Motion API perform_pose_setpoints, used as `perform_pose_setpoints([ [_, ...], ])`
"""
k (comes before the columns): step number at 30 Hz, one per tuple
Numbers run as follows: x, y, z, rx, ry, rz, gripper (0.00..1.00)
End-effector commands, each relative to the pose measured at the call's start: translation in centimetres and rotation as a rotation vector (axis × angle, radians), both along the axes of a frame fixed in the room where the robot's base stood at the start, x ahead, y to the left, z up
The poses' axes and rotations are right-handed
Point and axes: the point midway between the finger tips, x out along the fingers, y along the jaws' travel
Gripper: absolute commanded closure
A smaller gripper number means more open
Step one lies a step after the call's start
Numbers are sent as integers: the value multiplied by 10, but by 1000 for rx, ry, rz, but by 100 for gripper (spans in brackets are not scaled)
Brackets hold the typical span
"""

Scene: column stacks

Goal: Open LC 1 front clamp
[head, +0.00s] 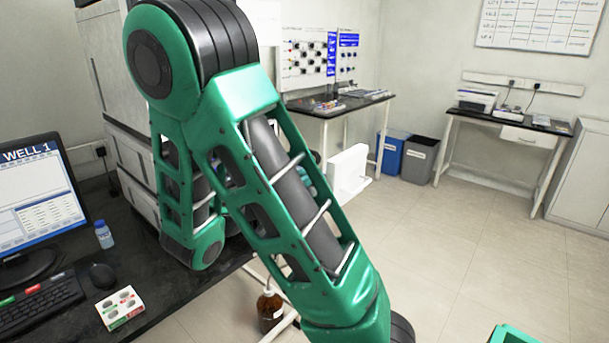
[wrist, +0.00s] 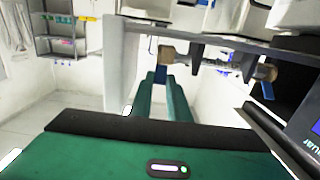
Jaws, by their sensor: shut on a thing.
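In the wrist view, my gripper (wrist: 160,76) has its two green fingers close together on a small blue lever (wrist: 159,73). The lever is at the left end of a tan, bar-like column piece (wrist: 185,59) that runs across the view. A second blue lever (wrist: 267,89) hangs at the right end of this piece, apart from my fingers. Which lever is the front clamp of LC 1 cannot be read here. Dark brackets (wrist: 197,52) stand along the piece. In the head view my arm crosses the middle, and my gripper and the clamp do not show.
In the head view, a dark bench at left holds a monitor (head: 40,205), keyboard (head: 40,302), small bottle (head: 104,235) and white block (head: 121,307). A brown bottle (head: 270,309) stands below. Bins (head: 420,160) stand farther back. The floor at right is largely clear.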

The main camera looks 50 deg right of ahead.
Motion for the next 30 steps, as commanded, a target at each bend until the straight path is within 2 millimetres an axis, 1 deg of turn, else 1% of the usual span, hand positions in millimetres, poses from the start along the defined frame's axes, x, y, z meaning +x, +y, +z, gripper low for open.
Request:
perform_pose_setpoints([
  [9, 1, 2, -5, -49, -2, 3, 100],
  [23, 1, 2, -6, -53, -1, 2, 100],
  [24, 1, 2, -6, -52, -1, 2, 82],
  [26, 1, 2, -6, -52, -1, 2, 68],
  [27, 1, 2, -6, -53, -2, 2, 66],
  [30, 0, 2, -5, -54, -2, 1, 66],
])
